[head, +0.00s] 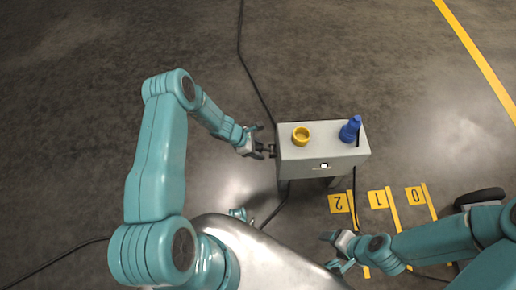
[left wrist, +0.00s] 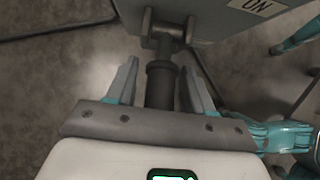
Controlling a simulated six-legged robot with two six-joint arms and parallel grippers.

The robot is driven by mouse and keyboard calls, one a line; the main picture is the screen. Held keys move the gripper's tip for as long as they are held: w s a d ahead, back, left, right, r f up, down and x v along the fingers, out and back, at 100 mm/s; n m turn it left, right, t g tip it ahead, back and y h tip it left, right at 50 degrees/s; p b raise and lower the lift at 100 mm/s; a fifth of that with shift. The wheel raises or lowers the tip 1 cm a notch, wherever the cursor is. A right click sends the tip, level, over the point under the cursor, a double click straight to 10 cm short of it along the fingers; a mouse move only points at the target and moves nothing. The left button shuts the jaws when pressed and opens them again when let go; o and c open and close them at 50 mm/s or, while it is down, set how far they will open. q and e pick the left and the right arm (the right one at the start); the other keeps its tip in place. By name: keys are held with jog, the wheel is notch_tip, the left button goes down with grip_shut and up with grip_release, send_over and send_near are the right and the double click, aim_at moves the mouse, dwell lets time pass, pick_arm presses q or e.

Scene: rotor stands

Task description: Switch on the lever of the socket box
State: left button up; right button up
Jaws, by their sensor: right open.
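The grey socket box (head: 322,163) stands right of centre in the head view, with a yellow round socket (head: 301,136) and a blue plug (head: 350,129) on top. Its dark lever (left wrist: 160,85) sticks out from a bracket on the box side in the left wrist view. My left gripper (head: 264,148) is at the box's left side. In the left wrist view its fingers stand on both sides of the lever, with narrow gaps, so it looks open around it. A label reading "ON" (left wrist: 258,5) shows on the box. My right gripper (head: 336,250) is open and empty, below the box.
Yellow floor markers numbered 2 (head: 340,203), 1 (head: 379,199) and 0 (head: 415,196) lie right of and below the box. Black cables run over the floor from the box. A yellow line (head: 480,62) crosses the upper right. The floor behind the box is mostly clear.

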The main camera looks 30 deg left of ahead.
pick_arm(q)
jog(key=p+v, duration=0.4)
jog(key=v, duration=1.2)
jog(key=shift+p, duration=0.4)
jog(key=shift+r, duration=0.1)
